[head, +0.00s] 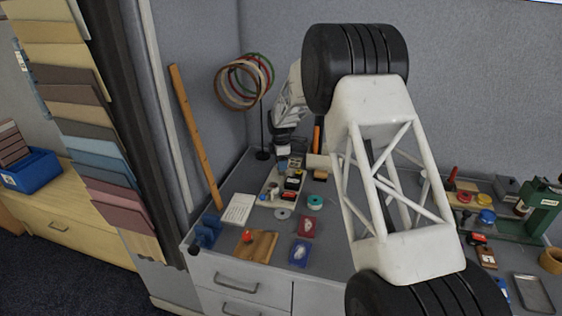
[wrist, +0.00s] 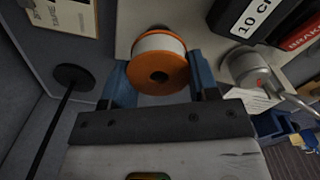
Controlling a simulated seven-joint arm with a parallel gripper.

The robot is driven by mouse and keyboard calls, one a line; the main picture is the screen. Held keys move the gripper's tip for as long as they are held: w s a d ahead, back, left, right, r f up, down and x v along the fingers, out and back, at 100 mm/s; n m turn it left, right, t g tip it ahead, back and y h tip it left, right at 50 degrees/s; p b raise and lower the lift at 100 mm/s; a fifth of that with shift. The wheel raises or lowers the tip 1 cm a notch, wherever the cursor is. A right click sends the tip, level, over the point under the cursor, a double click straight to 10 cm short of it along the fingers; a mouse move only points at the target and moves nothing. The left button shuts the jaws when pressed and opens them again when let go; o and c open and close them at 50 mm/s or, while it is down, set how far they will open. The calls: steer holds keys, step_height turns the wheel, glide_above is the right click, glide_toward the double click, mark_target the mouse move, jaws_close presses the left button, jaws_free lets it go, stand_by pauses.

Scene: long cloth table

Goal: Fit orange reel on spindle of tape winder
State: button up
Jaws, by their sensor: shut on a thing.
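The orange reel (wrist: 172,66), with orange flanges and a white winding, sits between the two blue fingers of my gripper (wrist: 158,75) in the wrist view. In the head view my gripper (head: 283,148) is small at the back of the table, and the reel cannot be made out there. I cannot tell for certain which object is the tape winder, and no spindle is clearly visible.
A black stand base with a rod (wrist: 74,76) is left of my gripper. A grey rounded device (wrist: 248,68) and a box marked 10 (wrist: 262,18) are to the right. Small items crowd the table, including a green machine (head: 541,208) at far right.

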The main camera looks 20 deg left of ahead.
steer(key=shift+f, duration=1.45)
stand_by(0.5)
steer(key=o, duration=1)
steer(key=shift+r, duration=3.9)
